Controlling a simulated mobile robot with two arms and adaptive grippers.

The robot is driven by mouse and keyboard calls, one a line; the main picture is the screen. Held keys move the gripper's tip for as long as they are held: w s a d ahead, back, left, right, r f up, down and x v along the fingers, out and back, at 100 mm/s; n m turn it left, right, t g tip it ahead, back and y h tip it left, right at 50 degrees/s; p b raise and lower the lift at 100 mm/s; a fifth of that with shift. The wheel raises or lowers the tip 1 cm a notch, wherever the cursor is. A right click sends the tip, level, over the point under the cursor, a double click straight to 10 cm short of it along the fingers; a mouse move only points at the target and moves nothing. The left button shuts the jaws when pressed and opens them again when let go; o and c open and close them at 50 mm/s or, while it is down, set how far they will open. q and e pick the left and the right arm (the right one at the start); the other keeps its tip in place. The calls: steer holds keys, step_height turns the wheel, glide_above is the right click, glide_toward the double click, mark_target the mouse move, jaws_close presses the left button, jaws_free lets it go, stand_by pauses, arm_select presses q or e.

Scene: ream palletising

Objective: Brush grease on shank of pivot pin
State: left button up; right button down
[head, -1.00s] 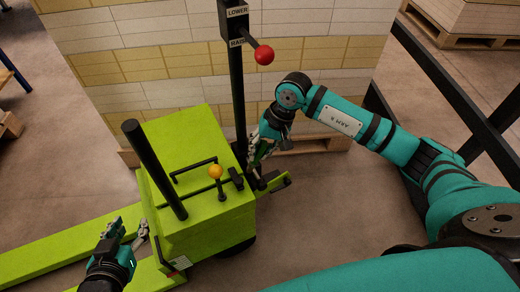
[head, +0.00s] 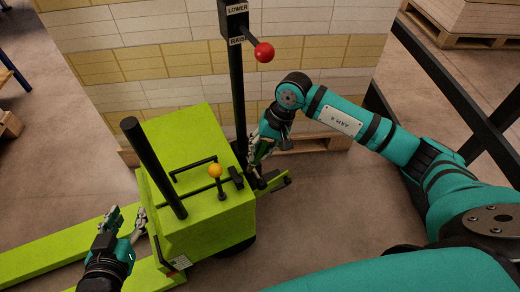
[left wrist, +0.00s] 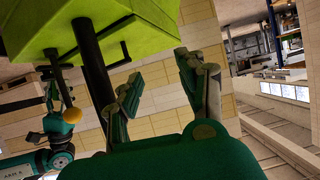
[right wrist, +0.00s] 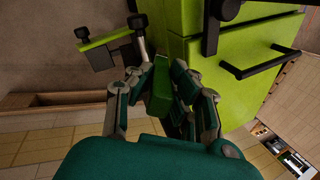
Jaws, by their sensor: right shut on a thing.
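My right gripper (right wrist: 160,95) is shut on a dark green block-like handle (right wrist: 160,85). In the head view the right gripper (head: 256,154) is low beside the right side of the lime-green truck. A short grey rod (right wrist: 143,48) stands beyond the handle, close to a lime bracket (right wrist: 108,38) with dark knob-like ends; I cannot tell whether it belongs to the handle or the bracket. The bracket also shows in the head view (head: 277,187). I cannot identify the pin's shank or any grease. My left gripper (head: 128,222) is open and empty; its fingers are apart in the left wrist view (left wrist: 160,85).
The lime-green truck body (head: 195,205) carries a black post, a black handle bar and a yellow-knobbed lever (head: 216,172). A red-knobbed lever (head: 264,53) is on the mast behind. Stacked reams (head: 170,60) stand on a pallet at the back. Dark rails run at right.

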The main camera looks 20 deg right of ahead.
arm_select(q)
steer(key=shift+w+r, duration=0.15)
steer(key=shift+r, duration=0.05)
arm_select(e)
steer(key=shift+f, duration=0.1)
arm_select(q)
steer(key=shift+w+d+r+t, duration=0.1)
steer(key=shift+w+r+t, duration=0.05)
steer(key=shift+r+t, duration=0.15)
steer(key=shift+w+d+r+t+b, duration=0.15)
steer(key=shift+w+r+t+b, duration=0.1)
steer(key=shift+r, duration=0.15)
steer(key=shift+w+d+r+t+b, duration=0.15)
steer(key=shift+r+t, duration=0.1)
steer(key=shift+r, duration=0.15)
arm_select(e)
steer(key=shift+f, duration=0.25)
arm_select(q)
steer(key=shift+w+r, duration=0.1)
steer(key=shift+r, duration=0.15)
steer(key=shift+w+d+r+t+h, duration=0.15)
steer(key=shift+r+t+h, duration=0.1)
steer(key=shift+r+t, duration=0.25)
steer(key=shift+w+d+r+t+h, duration=0.15)
steer(key=shift+r+t+h, duration=0.1)
steer(key=shift+r+t, duration=0.25)
arm_select(e)
steer(key=shift+f, duration=0.35)
